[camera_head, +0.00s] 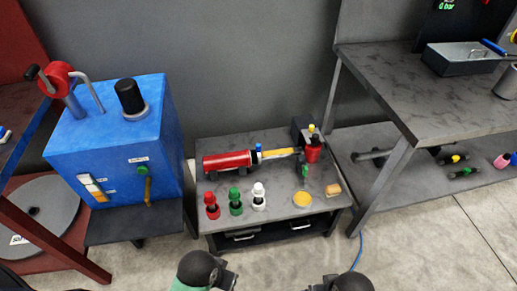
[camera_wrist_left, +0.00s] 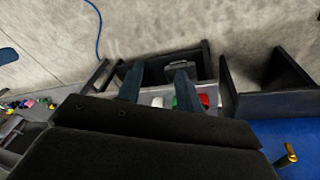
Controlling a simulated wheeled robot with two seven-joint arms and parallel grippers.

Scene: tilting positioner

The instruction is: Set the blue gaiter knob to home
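A blue cabinet (camera_head: 115,150) stands at the left in the head view. A black upright knob (camera_head: 130,97) with a pale grey collar is on its top. No blue-coloured knob is clear to me; I cannot tell whether this black one is the gaiter knob. My left gripper (camera_head: 226,276) is at the bottom centre, well apart from the cabinet. In the left wrist view its two fingers (camera_wrist_left: 158,84) are apart with nothing between them. My right gripper (camera_head: 328,285) is at the bottom edge, mostly cut off, so its fingers are unclear.
A red crank wheel (camera_head: 56,80) and a bent grey rod rise at the cabinet's left; a brass handle (camera_head: 147,188) is on its front. A low grey table (camera_head: 282,213) holds a red tool (camera_head: 227,160) and red, green and white pieces. A workbench (camera_head: 432,110) is at right.

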